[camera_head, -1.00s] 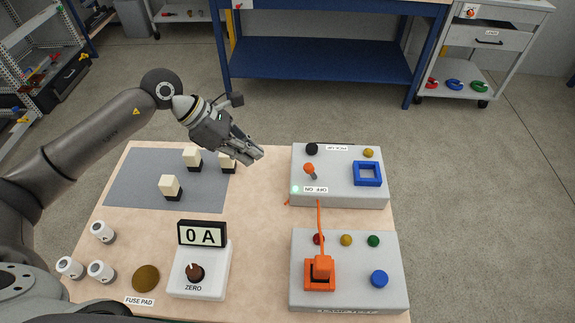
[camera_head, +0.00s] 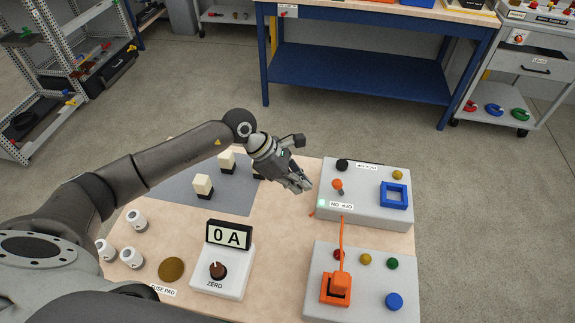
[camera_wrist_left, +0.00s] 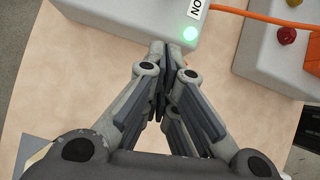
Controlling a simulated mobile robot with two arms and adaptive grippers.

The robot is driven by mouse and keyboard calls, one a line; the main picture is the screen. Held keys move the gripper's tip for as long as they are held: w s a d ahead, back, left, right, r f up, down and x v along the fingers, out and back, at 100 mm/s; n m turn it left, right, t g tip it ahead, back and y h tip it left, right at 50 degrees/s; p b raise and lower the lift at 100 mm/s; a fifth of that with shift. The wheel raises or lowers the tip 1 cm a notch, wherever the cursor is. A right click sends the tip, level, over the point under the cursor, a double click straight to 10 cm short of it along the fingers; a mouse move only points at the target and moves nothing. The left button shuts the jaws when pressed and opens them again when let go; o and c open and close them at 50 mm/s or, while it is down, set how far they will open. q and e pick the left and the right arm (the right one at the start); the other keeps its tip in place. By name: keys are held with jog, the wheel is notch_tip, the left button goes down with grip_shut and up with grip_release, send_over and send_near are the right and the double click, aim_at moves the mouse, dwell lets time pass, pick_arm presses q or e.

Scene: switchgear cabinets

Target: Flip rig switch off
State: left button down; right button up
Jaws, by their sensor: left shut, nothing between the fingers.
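The rig switch (camera_head: 338,184) is a small lever with an orange tip on the upper grey box (camera_head: 372,213). It tilts a little toward the upper left. An OFF/ON label (camera_head: 342,206) lies in front of it, and a green lamp (camera_head: 321,202) glows at the box's left edge. My left gripper (camera_head: 308,187) is shut and empty, just left of the box and short of the lever. In the left wrist view, its closed fingertips (camera_wrist_left: 160,45) are close to the box's edge beside the glowing lamp (camera_wrist_left: 190,33); the lever is out of that view. My right gripper is not in view.
A lower grey box (camera_head: 318,250) carries an orange switch (camera_head: 337,290), coloured buttons and an orange cable. A 0 A meter (camera_head: 229,235), white fuses, a brass disc (camera_head: 171,270) and cream blocks on a grey mat (camera_head: 230,205) stand to the left.

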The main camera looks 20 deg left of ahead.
aim_at(339, 188)
pick_arm(q)
jog(key=d, duration=0.1)
jog(key=d+p, duration=0.1)
jog(key=w+d+p, duration=0.1)
jog(key=shift+d+r, duration=0.1)
jog(key=shift+r, duration=0.15)
jog(key=shift+w+d+r, duration=0.1)
jog(key=shift+w+d, duration=0.15)
jog(key=shift+d, duration=0.2)
jog(key=shift+w, duration=0.1)
